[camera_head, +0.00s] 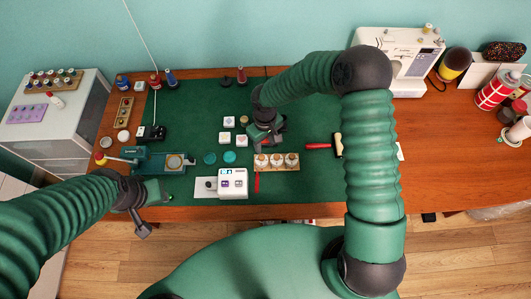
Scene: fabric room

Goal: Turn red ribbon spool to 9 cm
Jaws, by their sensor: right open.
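A wooden rack (289,168) near the front edge of the green mat holds three small spools side by side. A strip of red ribbon (257,184) hangs toward the front from the leftmost spool (261,161). My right gripper (259,147) is open, just behind and above that left spool; I cannot tell whether it touches it. The spool's own colour is hard to make out. My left gripper (143,231) is at the front left, beyond the table's front edge and away from the rack; its fingers are too small to read.
A white box with buttons (233,182) stands left of the ribbon. A green press-like device (150,162) is on the left. A red-handled hammer (320,146) lies right of the rack. White tiles (227,123) and teal discs (229,156) lie behind. The mat's right part is fairly clear.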

